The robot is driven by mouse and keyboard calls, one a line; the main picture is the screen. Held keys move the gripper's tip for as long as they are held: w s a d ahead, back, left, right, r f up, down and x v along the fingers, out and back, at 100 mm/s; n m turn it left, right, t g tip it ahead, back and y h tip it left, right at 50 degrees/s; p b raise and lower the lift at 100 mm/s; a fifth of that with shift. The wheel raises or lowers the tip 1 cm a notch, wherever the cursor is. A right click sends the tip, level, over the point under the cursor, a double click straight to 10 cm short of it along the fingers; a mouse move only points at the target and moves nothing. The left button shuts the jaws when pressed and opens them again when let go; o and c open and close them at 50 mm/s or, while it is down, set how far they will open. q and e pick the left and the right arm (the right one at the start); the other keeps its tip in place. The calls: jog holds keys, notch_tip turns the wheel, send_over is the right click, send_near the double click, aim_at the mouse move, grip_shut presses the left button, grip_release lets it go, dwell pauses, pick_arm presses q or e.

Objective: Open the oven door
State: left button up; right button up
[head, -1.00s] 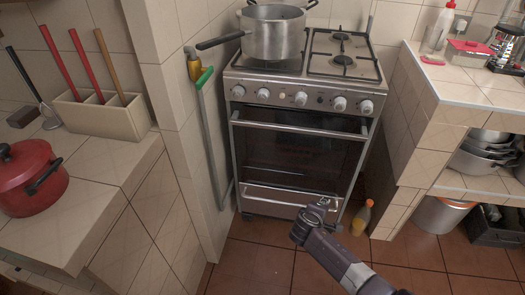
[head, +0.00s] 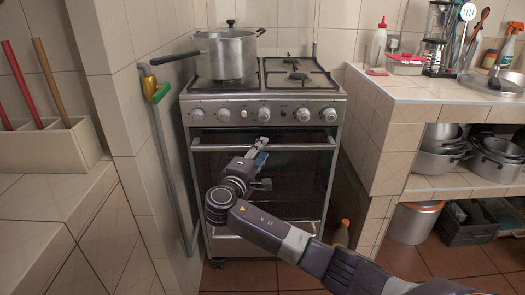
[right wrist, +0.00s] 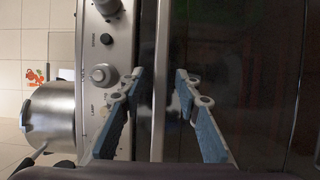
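The oven (head: 275,185) is a steel stove with a dark glass door, and the door is shut. Its handle (head: 218,148) is a horizontal metal bar below the knobs. My right gripper (head: 262,150) is in front of the handle near its middle. In the right wrist view the handle (right wrist: 161,100) runs upright between the two blue-padded fingers of the right gripper (right wrist: 161,74). The fingers are apart, one on each side of the bar, with gaps visible. I cannot tell how deep the bar sits between them. My left gripper is not in view.
A steel pot (head: 228,55) stands on the hob, its long handle pointing left. A tiled wall (head: 135,130) with a leaning green-topped stick borders the oven on the left. A tiled counter (head: 425,90) stands on the right. A bottle (head: 341,234) is on the floor beside the oven.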

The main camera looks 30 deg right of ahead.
jog(key=shift+x, duration=1.2)
jog(key=shift+f, duration=0.1)
grip_shut()
